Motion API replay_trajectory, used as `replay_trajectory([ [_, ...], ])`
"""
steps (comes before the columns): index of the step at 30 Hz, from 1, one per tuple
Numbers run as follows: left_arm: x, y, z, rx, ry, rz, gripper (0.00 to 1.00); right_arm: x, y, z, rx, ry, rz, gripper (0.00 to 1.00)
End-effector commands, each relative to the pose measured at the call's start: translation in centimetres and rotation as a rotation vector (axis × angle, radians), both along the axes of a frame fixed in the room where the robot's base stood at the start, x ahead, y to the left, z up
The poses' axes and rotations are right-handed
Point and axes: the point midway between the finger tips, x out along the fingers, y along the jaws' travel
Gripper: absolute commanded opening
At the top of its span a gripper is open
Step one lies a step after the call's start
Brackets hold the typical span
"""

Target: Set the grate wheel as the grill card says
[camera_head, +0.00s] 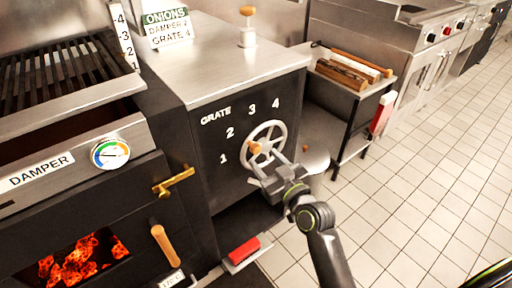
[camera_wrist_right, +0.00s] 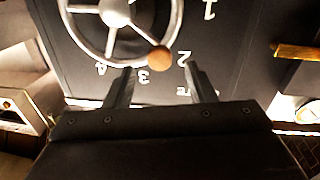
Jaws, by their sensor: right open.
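The grate wheel (camera_head: 278,129) is a grey spoked wheel on the dark front panel (camera_head: 215,180), with white numbers 1 to 4 around its left and top. Its wooden knob (camera_head: 254,148) is on the wheel's left side, near the 2; the exact setting is hard to tell. The grill card (camera_head: 167,27) reads ONIONS, DAMPER 2, GRATE 4. My right gripper (camera_head: 262,168) is at the wheel's lower part. In the right wrist view its open fingers (camera_wrist_right: 160,85) are on either side of the knob (camera_wrist_right: 159,57), with gaps. My left gripper is out of view.
A DAMPER gauge (camera_head: 110,154), a brass lever (camera_head: 173,182) and a wooden handle (camera_head: 165,246) are left of the panel. Glowing coals (camera_head: 80,262) are lower left. A red block (camera_head: 243,251) lies below. A rack with wood (camera_head: 345,72) stands right; tiled floor is clear.

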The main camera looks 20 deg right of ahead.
Motion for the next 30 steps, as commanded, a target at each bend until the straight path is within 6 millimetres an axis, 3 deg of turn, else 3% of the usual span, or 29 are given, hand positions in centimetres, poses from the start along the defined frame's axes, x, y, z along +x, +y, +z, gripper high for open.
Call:
replay_trajectory([
  [3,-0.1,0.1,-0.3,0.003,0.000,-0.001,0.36,2.2,0.5,0.1,0.001,-0.002,0.001,0.50],
  [9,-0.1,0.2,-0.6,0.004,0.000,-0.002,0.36,4.6,1.1,0.0,0.001,0.000,0.000,0.50],
  [22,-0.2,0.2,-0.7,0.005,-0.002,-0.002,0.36,5.5,1.3,0.0,0.001,0.000,-0.001,0.50],
  [30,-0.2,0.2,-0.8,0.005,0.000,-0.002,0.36,5.5,1.3,0.0,0.001,0.000,-0.001,0.16],
])
